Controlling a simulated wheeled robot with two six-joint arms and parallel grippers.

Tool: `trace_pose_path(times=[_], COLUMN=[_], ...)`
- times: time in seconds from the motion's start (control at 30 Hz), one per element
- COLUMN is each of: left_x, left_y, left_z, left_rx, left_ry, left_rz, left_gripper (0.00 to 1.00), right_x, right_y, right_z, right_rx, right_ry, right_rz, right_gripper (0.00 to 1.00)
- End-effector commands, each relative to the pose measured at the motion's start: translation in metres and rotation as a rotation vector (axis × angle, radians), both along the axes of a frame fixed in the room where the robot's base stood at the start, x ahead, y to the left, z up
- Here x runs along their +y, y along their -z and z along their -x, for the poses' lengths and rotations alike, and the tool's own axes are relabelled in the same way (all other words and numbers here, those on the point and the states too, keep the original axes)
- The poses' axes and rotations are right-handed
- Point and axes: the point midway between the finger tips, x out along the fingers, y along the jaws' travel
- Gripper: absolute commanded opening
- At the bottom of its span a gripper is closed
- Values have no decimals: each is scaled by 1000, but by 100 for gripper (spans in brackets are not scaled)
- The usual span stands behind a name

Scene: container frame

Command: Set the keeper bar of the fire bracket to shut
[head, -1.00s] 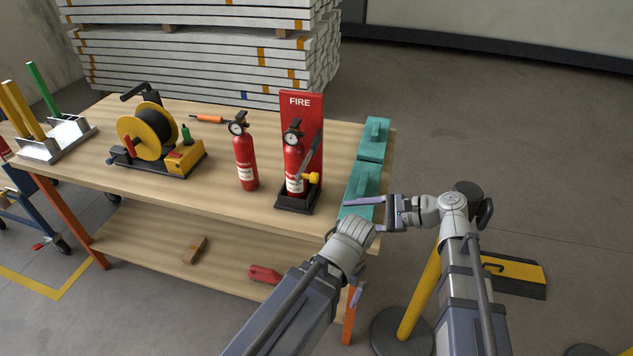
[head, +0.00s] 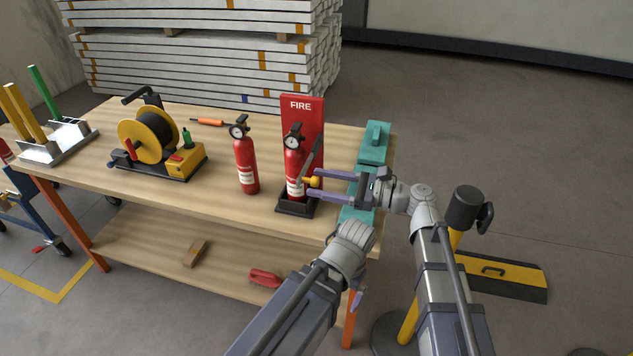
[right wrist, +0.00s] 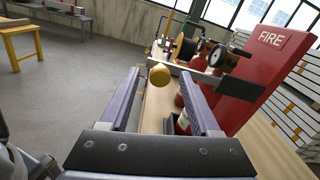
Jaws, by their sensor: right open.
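The red fire bracket (head: 302,104) stands on the bench with an extinguisher (head: 294,162) upright in its black base. Its grey keeper bar (head: 311,156) sticks out from the right side of the backplate toward the front, with a yellow knob (head: 313,182) at its outer end. My right gripper (head: 318,184) is open, its fingers reaching in from the right around the knob. In the right wrist view the knob (right wrist: 160,75) shows between the fingertips, and the bar (right wrist: 220,82) runs off to the right. My left gripper (head: 356,299) hangs low in front of the bench, mostly hidden by its arm.
A second extinguisher (head: 246,162) stands left of the bracket. Teal cases (head: 374,143) lie at the bench's right end, beside and under my right arm. A yellow cable reel (head: 150,135) stands further left. A yellow post (head: 408,310) stands beside the bench.

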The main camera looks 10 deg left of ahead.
Motion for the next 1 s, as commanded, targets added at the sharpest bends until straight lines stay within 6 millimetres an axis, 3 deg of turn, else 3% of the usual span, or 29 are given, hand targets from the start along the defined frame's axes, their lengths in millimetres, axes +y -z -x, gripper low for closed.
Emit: trace_pose_path(times=[0.2,0.47,1.0], left_x=[0,0,0], left_y=[0,0,0], left_z=[0,0,0], left_rx=[0,0,0], left_ry=[0,0,0], left_rz=[0,0,0], left_gripper=[100,100,100], right_x=[15,16,16], right_y=[0,0,0], right_z=[-1,0,0], right_rx=[0,-1,-1], right_ry=[0,0,0], right_rz=[0,1,1], right_gripper=[63,63,5])
